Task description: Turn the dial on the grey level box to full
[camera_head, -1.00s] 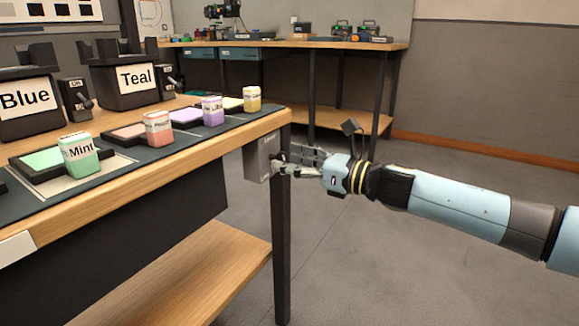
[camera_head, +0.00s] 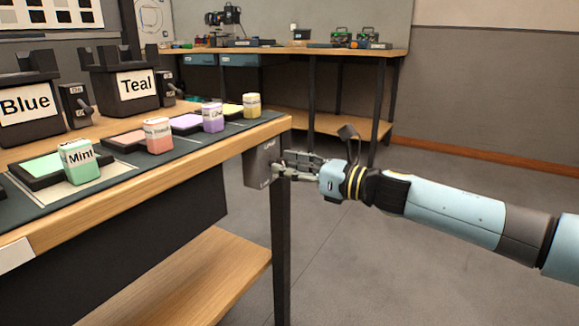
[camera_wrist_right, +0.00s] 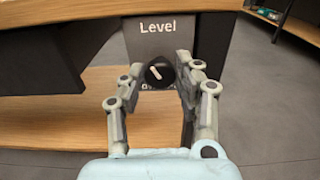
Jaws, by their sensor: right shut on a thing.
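The grey level box (camera_head: 258,165) is fixed under the corner of the table, at its right end. In the right wrist view the box (camera_wrist_right: 160,42) reads "Level" above a round black dial (camera_wrist_right: 160,73) with a pale pointer mark. The mark slants from upper left to lower right. My right gripper (camera_head: 279,168) is at the face of the box. In the right wrist view its fingers (camera_wrist_right: 163,76) are closed on the dial from both sides. In the head view the fingers hide the dial. My left gripper is not in view.
The wooden table edge (camera_head: 225,146) runs just above the box, and a dark table leg (camera_head: 281,255) stands below. Labelled blocks, such as the mint one (camera_head: 78,162), stand on the tabletop. A lower shelf (camera_head: 190,275) is at the left. Floor to the right is clear.

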